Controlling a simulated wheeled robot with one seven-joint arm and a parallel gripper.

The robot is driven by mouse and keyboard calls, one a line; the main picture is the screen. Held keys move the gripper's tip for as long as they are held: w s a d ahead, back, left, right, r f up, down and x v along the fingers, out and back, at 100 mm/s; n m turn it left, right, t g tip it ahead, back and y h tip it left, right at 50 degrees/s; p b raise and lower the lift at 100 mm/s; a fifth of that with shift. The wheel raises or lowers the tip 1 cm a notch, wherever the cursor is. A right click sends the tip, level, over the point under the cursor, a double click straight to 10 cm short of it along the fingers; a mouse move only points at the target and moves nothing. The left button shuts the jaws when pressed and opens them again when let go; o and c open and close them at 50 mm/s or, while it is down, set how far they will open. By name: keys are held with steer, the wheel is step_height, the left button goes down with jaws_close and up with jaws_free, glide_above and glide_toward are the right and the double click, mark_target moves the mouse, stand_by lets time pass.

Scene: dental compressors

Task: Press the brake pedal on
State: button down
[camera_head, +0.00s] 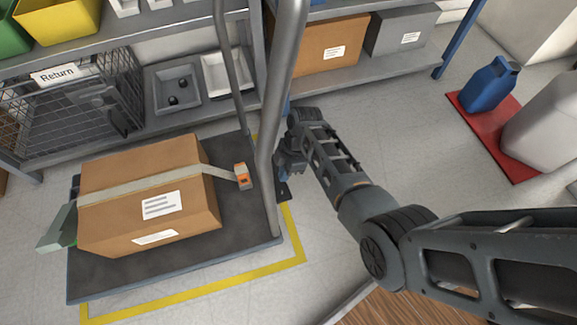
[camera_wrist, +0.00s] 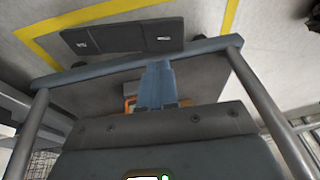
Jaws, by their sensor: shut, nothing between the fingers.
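The brake pedal (camera_wrist: 122,37) shows in the wrist view as a dark, wide plate with small pale marks, just outside the cart's blue-grey end edge (camera_wrist: 210,48). In the head view a dark piece (camera_head: 284,193), seemingly the pedal, shows low at the right end of the flatbed cart (camera_head: 180,268). My gripper (camera_wrist: 156,66) is shut and empty. Its fingertips overlap the cart edge in the wrist view and appear short of the pedal; I cannot tell the height between them. In the head view my gripper (camera_head: 287,168) points down beside the cart's upright, partly hidden.
A strapped cardboard box (camera_head: 150,200) with an orange buckle (camera_head: 241,176) sits on the cart. The grey handle tube (camera_head: 279,90) rises close to my arm. Shelving (camera_head: 350,80) stands behind. A blue jug (camera_head: 488,84) stands on a red mat (camera_head: 500,140) at right.

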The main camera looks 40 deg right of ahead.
mark_target(282, 192)
steer(key=x, duration=0.1)
steer(key=b+x, duration=0.1)
steer(key=x, duration=0.1)
steer(key=b+x, duration=0.1)
steer(key=shift+s+d+f, duration=0.15)
steer(key=shift+s+f, duration=0.15)
steer(key=shift+f, duration=0.15)
steer(key=shift+s+f, duration=0.2)
steer(key=shift+f, duration=0.45)
steer(key=shift+s, duration=0.2)
